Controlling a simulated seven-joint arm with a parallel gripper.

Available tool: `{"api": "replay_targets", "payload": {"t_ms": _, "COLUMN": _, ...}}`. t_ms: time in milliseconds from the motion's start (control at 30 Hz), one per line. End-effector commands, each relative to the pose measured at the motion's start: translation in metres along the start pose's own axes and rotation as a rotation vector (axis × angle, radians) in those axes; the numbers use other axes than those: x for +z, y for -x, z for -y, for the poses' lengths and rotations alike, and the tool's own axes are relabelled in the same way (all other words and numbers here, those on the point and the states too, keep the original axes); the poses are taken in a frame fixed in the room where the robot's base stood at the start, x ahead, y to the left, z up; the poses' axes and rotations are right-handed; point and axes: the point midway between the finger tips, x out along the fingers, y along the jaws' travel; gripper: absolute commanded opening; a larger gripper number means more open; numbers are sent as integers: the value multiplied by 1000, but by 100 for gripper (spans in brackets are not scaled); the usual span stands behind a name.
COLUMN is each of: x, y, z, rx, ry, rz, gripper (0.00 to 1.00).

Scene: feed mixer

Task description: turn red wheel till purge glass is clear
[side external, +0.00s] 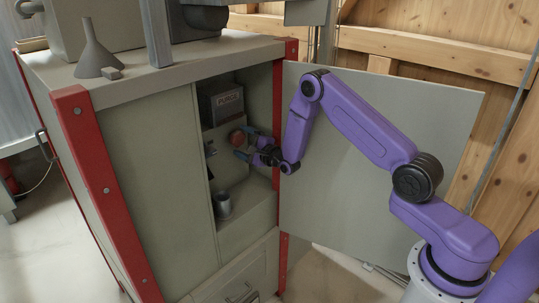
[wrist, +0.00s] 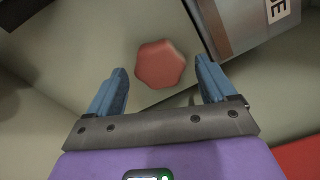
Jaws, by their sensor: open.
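The red wheel (wrist: 160,64) shows in the wrist view as a many-sided knob on the pale panel, just beyond my fingertips and between their lines. It also shows in the side view (side external: 237,138) inside the open cabinet. My gripper (wrist: 163,82) has its two blue fingers spread, with nothing between them. In the side view my gripper (side external: 246,143) reaches into the cabinet beside the wheel; contact cannot be told. A grey box labelled PURGE (side external: 226,103) sits above the wheel; part of it shows in the wrist view (wrist: 240,25). The purge glass cannot be made out.
The cabinet door (side external: 345,190) stands open behind my arm. A grey cup (side external: 223,204) stands on the cabinet's lower ledge. A funnel (side external: 96,52) stands on the cabinet top. The red cabinet post (side external: 285,180) is close to my wrist.

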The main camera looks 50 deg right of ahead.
Motion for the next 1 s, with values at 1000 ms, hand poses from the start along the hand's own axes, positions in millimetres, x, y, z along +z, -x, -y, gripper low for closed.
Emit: {"api": "replay_targets", "payload": {"t_ms": 1000, "x": 0, "y": 150, "z": 0, "rx": 1, "ry": 0, "rz": -1, "gripper": 84}}
